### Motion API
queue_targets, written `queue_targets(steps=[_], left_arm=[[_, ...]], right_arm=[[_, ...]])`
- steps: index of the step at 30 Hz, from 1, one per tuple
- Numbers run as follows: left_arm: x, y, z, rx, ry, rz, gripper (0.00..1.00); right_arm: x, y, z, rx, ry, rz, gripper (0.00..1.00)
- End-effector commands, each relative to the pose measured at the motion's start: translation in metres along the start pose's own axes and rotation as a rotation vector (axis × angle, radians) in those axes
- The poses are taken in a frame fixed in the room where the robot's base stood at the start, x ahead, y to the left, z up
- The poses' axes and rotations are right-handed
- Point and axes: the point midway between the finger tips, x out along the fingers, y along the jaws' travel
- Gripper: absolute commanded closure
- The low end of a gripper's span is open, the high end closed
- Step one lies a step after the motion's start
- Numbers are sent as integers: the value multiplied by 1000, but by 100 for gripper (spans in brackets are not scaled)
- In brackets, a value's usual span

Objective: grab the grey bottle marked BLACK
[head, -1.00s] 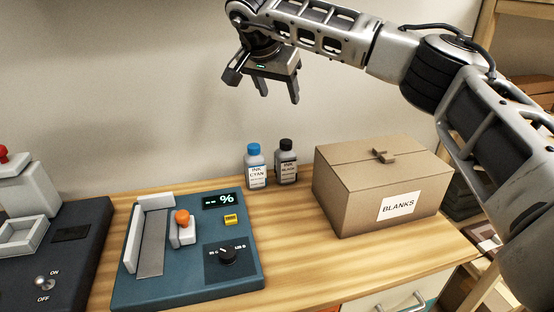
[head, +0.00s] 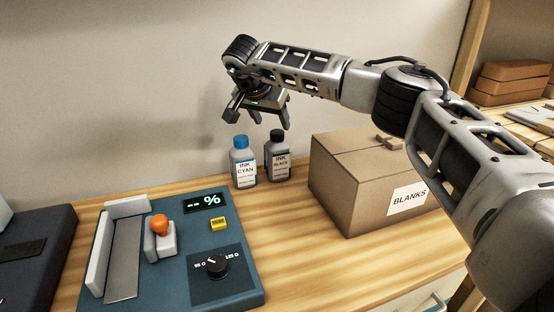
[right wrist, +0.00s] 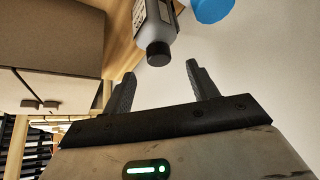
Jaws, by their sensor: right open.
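The grey bottle (head: 279,161) labelled INK BLACK, with a black cap, stands upright at the back of the wooden counter. My right gripper (head: 259,122) is open and empty, above and a little behind the two bottles in the head view. In the right wrist view, the grey bottle (right wrist: 157,22) shows beyond the fingertips of my right gripper (right wrist: 160,75), its black cap pointing toward the gap between them. The fingers do not touch it. My left gripper is not in view.
A cardboard BLANKS box (head: 350,195) stands close on the right. A blue control panel (head: 225,288) with an orange knob lies in front.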

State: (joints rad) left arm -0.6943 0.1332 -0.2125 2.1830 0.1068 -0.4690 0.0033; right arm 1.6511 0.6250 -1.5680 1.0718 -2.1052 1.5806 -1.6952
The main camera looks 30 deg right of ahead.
Motion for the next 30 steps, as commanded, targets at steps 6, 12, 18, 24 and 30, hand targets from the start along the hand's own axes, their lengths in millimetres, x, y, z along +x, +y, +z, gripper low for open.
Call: queue_targets(steps=[6, 12, 18, 24, 30], left_arm=[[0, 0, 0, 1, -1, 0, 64], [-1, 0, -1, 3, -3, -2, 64], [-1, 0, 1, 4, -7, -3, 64], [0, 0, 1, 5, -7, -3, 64], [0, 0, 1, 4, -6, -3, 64]], right_arm=[[17, 0, 0, -2, 0, 0, 41], [44, 2, 1, -1, -2, 3, 41], [65, 2, 1, -1, 0, 0, 41], [67, 2, 1, -2, 0, -2, 41], [67, 2, 1, -2, 0, -2, 83]])
